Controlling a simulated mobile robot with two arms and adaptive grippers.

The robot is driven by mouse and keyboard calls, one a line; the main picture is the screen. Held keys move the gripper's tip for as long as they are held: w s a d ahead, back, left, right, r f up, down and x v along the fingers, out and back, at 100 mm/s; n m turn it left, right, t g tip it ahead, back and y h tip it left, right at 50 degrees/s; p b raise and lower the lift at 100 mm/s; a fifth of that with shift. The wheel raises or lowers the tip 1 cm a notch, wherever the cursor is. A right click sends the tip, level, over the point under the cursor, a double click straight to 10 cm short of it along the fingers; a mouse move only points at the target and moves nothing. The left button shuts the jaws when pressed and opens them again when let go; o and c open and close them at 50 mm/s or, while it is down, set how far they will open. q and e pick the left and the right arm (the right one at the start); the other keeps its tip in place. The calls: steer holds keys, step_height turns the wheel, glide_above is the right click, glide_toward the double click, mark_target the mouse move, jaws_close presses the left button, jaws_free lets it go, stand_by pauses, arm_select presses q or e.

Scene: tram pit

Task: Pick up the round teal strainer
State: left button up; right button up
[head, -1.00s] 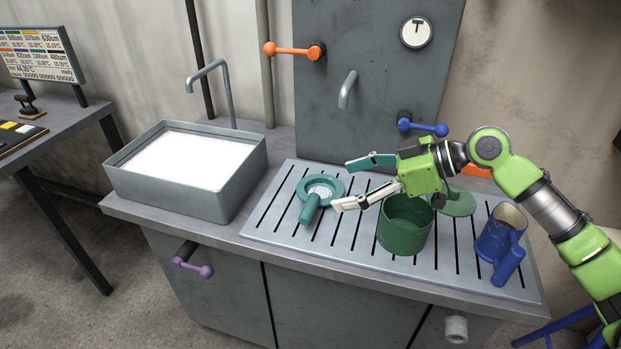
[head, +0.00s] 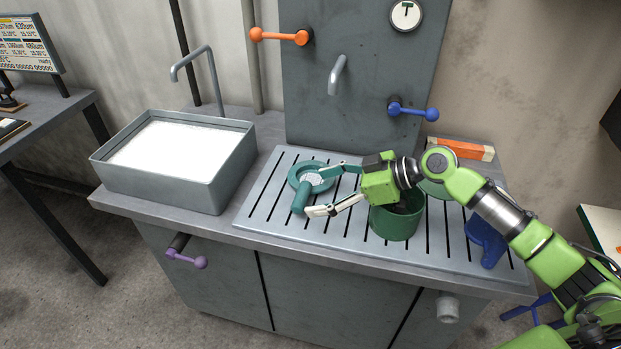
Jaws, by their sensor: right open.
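The round teal strainer (head: 301,199) lies on the slotted metal drain board (head: 262,226), with its ring and pale mesh toward the back and its handle toward the front. My right gripper (head: 325,190) is open, coming in from the right. Its two fingers point left at the strainer, the upper one by the ring's right side, the lower one just right of the handle's end. I cannot tell whether either finger touches it. Nothing is between the fingers that I can make out. My left gripper does not show.
A green pot (head: 397,224) stands under my right gripper's wrist. A blue jug (head: 485,240) is partly hidden by my right arm. A grey basin (head: 215,190) with white contents stands left. A tap (head: 338,76), orange lever (head: 280,36) and blue lever (head: 412,110) are on the back panel.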

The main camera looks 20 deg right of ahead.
mark_target(304, 194)
steer(key=x, duration=0.3)
steer(key=shift+w+a+f+p, duration=0.1)
steer(key=shift+w+a+p, duration=0.15)
steer(key=shift+p, duration=0.15)
steer(key=shift+a+f, duration=0.1)
steer(key=shift+a, duration=0.05)
steer(key=c, duration=1.2)
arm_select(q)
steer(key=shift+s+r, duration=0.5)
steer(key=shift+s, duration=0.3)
